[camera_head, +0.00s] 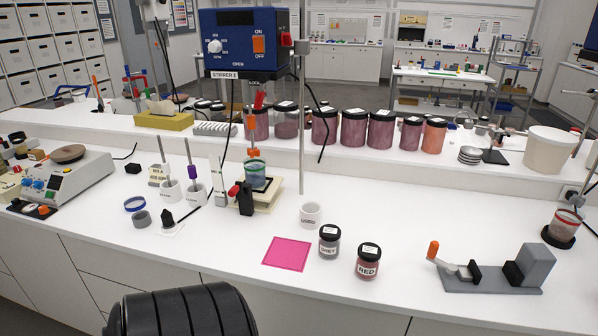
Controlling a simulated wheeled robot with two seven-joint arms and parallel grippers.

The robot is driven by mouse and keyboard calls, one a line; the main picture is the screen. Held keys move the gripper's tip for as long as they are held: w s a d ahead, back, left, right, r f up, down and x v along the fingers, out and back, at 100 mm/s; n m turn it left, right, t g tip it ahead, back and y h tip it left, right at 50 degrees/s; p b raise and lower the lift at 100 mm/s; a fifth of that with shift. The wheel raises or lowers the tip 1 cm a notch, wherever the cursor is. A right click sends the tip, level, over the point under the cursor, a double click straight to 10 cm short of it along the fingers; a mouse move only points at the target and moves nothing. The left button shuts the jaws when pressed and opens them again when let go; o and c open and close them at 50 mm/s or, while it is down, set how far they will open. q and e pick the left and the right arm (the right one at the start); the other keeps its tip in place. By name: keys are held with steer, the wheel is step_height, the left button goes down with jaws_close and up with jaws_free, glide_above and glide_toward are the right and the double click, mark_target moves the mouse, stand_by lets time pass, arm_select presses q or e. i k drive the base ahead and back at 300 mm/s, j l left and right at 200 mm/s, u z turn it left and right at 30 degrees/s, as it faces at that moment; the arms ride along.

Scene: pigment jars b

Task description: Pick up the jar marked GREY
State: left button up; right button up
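The jar marked GREY (329,242) stands upright on the white bench, with a dark lid, a pale patch on top and grey contents. A jar marked RED (368,263) with reddish contents stands close to its right and a little nearer to me, apart from it. A flat pink square (286,253) lies just to the left of the GREY jar. Neither of my grippers shows in the head view, and nothing touches the GREY jar.
A white cup (310,214) stands just behind the GREY jar. A metal rod (302,130) rises behind the cup. A grey clamp-like device (492,272) with an orange handle stands to the right. A stirrer (245,45) stands at the back.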

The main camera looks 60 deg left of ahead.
mark_target(330, 234)
steer(key=u, duration=1.7)
